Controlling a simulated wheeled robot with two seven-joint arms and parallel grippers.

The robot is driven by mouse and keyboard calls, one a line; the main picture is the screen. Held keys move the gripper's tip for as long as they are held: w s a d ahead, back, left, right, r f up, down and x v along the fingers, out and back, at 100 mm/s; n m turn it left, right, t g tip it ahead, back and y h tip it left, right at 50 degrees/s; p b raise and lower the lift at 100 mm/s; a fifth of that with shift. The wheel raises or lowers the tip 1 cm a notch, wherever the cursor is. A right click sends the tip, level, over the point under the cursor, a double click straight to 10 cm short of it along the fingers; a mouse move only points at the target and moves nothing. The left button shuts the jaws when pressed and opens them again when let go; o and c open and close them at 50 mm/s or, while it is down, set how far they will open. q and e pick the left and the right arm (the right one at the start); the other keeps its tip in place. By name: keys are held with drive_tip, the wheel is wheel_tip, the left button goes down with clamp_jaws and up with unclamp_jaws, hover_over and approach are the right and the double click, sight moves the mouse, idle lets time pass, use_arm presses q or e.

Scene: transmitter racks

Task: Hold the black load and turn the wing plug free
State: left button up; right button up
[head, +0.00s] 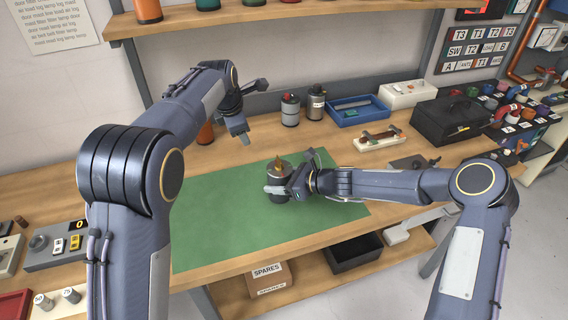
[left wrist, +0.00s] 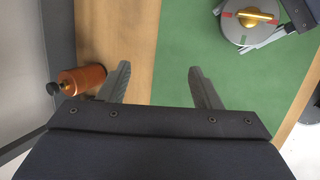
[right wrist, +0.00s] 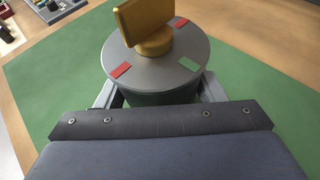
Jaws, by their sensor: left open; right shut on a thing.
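The black load (head: 279,190) stands upright on the green mat (head: 230,220). Its grey top disc (right wrist: 157,75) carries red and green marks. The brass wing plug (right wrist: 143,22) sits at the middle of the top; it also shows in the left wrist view (left wrist: 256,17). My right gripper (head: 280,189) is shut around the load's body from the right, below the disc. My left gripper (left wrist: 160,75) is open and empty, behind and left of the load above the back edge of the mat. In the head view its fingers (head: 240,130) point down, apart from the load.
Two canisters (head: 290,110) stand behind the mat. A blue tray (head: 357,112), a part on a white base (head: 380,137) and a black toolbox (head: 450,118) are at the back right. The mat's left part is clear.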

use_arm(q)
drive_tip(key=w+a+f+m+t+y, duration=0.2)
drive_tip(key=w+a+m+t, duration=0.1)
drive_tip(key=w+a, duration=0.35)
drive_tip(key=m+g+h, duration=0.2)
drive_tip(key=m+h, duration=1.6)
drive_tip(key=m, duration=1.5)
approach(278, 160)
drive_tip(key=x, duration=1.2)
drive_tip(key=shift+s, duration=0.1)
drive_tip(key=c, duration=1)
